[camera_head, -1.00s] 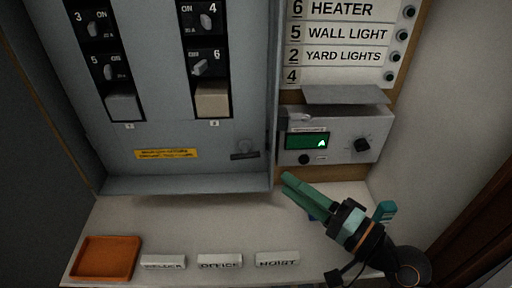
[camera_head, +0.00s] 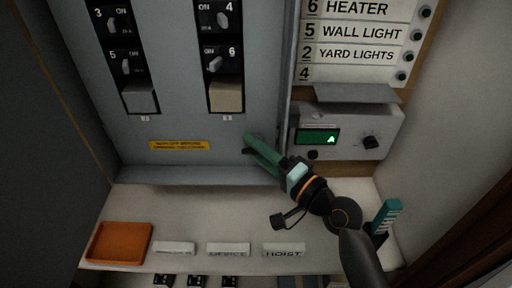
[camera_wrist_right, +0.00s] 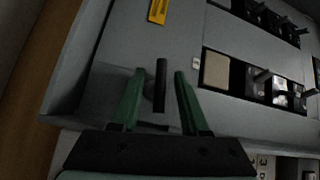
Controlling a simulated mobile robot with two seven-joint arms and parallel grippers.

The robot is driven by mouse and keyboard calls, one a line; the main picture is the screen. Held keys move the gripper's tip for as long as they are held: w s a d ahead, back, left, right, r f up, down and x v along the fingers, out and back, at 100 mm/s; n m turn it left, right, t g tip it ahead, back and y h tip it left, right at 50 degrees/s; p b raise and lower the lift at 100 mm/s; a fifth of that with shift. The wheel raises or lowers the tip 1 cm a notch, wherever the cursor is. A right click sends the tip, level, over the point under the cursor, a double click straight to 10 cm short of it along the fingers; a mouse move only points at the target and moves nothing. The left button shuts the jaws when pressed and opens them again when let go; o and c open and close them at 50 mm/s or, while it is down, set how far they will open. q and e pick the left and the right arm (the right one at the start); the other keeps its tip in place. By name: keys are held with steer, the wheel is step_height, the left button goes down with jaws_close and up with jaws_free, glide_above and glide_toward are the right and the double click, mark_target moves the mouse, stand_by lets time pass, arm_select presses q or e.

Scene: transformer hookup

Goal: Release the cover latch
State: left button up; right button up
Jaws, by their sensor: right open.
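The cover latch is a dark bar (camera_wrist_right: 160,86) on the lower part of the grey panel cover (camera_head: 180,125). In the wrist view it stands between the two green fingers of my right gripper (camera_wrist_right: 160,76), with a gap on each side. The right gripper is open. In the head view the right gripper (camera_head: 249,147) reaches the cover's lower right corner and mostly hides the latch. Whether the fingers touch the cover, I cannot tell. My left gripper is not in view.
A grey box with a green display (camera_head: 318,136) is mounted just right of the cover. Below are a shelf (camera_head: 200,215), an orange tray (camera_head: 119,243) and label blocks (camera_head: 228,249). A teal item (camera_head: 386,216) stands at right. A yellow sticker (camera_head: 179,145) is on the cover.

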jaws_close()
stand_by(0.3)
stand_by(0.3)
